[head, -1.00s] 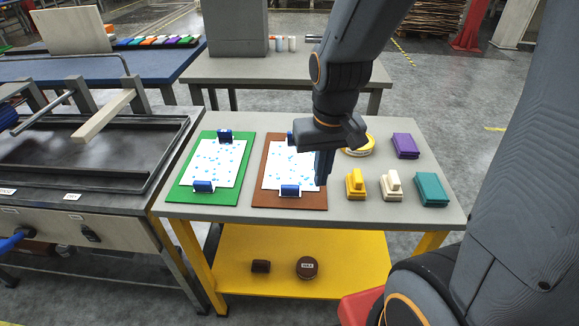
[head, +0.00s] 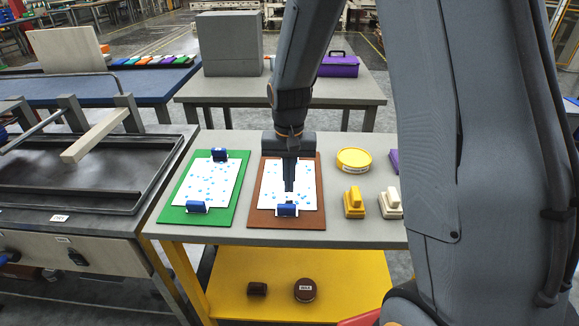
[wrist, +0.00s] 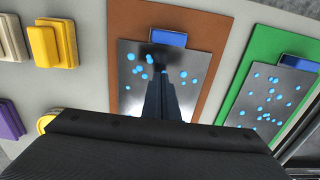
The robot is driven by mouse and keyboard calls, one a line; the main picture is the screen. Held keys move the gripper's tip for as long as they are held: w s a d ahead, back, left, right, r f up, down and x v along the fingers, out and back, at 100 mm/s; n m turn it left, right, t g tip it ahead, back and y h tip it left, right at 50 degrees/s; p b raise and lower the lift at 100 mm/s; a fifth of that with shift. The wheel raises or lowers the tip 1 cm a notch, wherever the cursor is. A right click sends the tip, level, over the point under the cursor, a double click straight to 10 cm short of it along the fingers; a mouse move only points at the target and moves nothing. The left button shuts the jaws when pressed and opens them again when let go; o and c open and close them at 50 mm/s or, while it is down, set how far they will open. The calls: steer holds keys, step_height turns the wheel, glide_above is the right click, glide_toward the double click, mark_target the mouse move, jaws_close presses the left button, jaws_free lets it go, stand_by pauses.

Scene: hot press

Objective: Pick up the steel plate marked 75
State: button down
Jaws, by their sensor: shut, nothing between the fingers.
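A plate with blue dots (head: 305,187) lies on a brown board (head: 319,215), with a blue clip (head: 287,210) at its near end. A second dotted plate (head: 209,182) lies on a green board (head: 176,214). Both plates look shiny and steel-like in the wrist view, on the brown board (wrist: 193,85) and on the green board (wrist: 270,95). I cannot read a 75 on either. My gripper (head: 289,188) is shut and empty, pointing down over the brown board's plate. I cannot tell whether it touches the plate. My arm hides part of the board's far end.
A yellow round tin (head: 353,160), a yellow block (head: 354,203) and a cream block (head: 389,205) stand right of the brown board. A dark press bed (head: 90,185) is at the left. Brown round items (head: 305,290) sit on the yellow lower shelf.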

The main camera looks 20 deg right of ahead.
mark_target(288, 198)
steer(key=shift+f, duration=0.85)
steer(key=shift+s+a+f+p, duration=0.1)
steer(key=shift+s+a+p, duration=0.2)
steer(key=shift+s, duration=0.35)
steer(key=shift+s+a+r+p, duration=0.1)
steer(key=shift+s+p, duration=0.25)
steer(key=shift+s, duration=0.3)
steer(key=shift+s+a+f+p, duration=0.1)
steer(key=shift+s+a+p, duration=0.2)
steer(key=shift+s, duration=0.35)
